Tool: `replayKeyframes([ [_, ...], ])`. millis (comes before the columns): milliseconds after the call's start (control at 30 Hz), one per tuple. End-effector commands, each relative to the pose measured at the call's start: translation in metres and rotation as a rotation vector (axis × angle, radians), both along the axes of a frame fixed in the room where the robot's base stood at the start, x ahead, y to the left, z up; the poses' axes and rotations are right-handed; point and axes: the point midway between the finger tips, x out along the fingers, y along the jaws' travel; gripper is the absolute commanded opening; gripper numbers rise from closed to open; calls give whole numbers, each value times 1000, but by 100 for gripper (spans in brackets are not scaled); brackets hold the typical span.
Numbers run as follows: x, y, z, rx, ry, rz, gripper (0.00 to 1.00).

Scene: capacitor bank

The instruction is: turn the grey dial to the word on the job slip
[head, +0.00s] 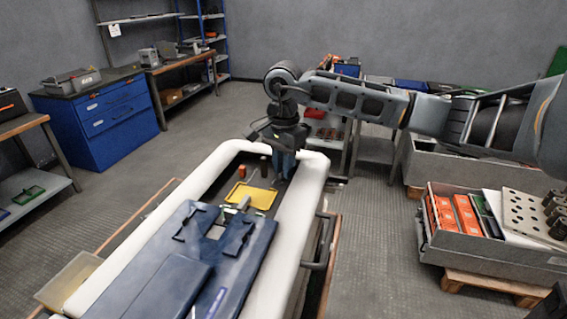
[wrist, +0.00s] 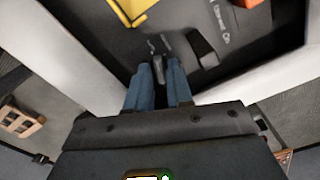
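My gripper (wrist: 157,82) points down into the dark panel at the far end of the white-edged bench. Its two blue fingers are a little apart. A narrow grey piece, which looks like the grip of the grey dial (wrist: 158,68), sits between the fingertips. I cannot tell whether both fingers press on it. Small pale marks show just beyond it, too blurred to read. In the head view my gripper (head: 285,164) hides the dial. A yellow plate (head: 251,195) lies beside it on the panel; its corner (wrist: 131,8) shows in the wrist view. I cannot make out a job slip with a readable word.
A black raised piece (wrist: 203,48) with small lettering stands close right of the fingers. An orange part (head: 241,171) and a dark post (head: 265,166) stand on the panel. A blue cover (head: 185,262) fills the near end. White padded edges (head: 316,175) border the panel.

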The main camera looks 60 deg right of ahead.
Motion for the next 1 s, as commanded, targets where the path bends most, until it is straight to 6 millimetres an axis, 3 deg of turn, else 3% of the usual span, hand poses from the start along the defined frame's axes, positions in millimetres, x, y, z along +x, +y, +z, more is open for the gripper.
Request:
replayKeyframes([
  [267, 0, 0, -2, 0, 0, 0, 21],
  [500, 0, 0, -2, 0, 0, 0, 0],
  [1000, 0, 0, -3, -1, 1, -42, 0],
])
